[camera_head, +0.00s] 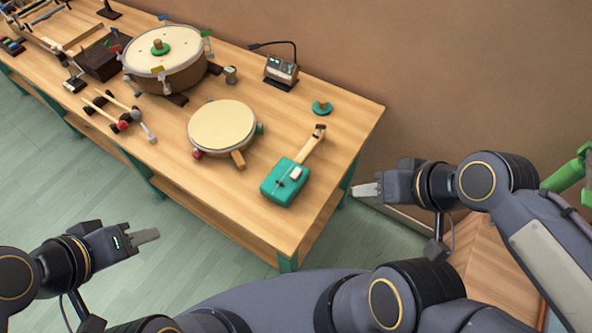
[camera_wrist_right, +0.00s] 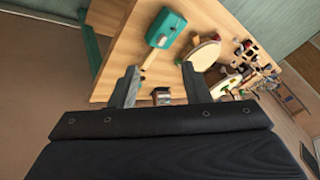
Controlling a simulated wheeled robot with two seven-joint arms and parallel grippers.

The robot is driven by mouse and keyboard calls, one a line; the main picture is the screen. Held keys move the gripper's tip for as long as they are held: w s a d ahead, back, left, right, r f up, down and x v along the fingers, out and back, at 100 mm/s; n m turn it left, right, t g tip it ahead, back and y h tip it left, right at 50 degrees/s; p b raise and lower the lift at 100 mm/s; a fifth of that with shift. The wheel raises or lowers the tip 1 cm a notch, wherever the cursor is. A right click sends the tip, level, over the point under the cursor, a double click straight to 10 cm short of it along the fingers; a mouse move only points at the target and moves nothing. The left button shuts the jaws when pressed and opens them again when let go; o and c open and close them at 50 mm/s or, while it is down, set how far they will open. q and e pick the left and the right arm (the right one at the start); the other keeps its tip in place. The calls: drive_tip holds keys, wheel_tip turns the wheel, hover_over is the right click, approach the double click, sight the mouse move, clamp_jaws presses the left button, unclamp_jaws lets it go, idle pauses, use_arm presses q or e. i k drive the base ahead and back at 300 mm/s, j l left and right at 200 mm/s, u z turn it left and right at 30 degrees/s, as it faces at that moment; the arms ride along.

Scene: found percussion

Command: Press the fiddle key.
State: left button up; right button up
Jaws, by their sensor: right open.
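The fiddle (camera_head: 284,183) lies on the table near its right end, with a green box body and a wooden neck pointing away to the upper right. A small white key (camera_head: 296,173) sits on the body. The fiddle also shows in the right wrist view (camera_wrist_right: 165,30), beyond the fingers. My right gripper (camera_head: 366,190) is off the table's right edge, right of the fiddle and apart from it. In the right wrist view its two fingers (camera_wrist_right: 158,88) are spread with nothing between them. My left gripper (camera_head: 146,236) is in front of the table over the floor; its fingers look close together, and their opening is unclear.
The wooden table (camera_head: 340,120) holds a small drum (camera_head: 222,126), a large drum (camera_head: 165,55), mallets (camera_head: 118,112), a small device with a bent lamp (camera_head: 281,70) and a green knob (camera_head: 321,107). A wall stands behind. Bare tabletop lies around the fiddle.

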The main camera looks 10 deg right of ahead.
sight(295, 174)
drive_tip(key=i+j+z, duration=0.15)
drive_tip(key=j+z, duration=0.8)
drive_tip(key=j, duration=0.25)
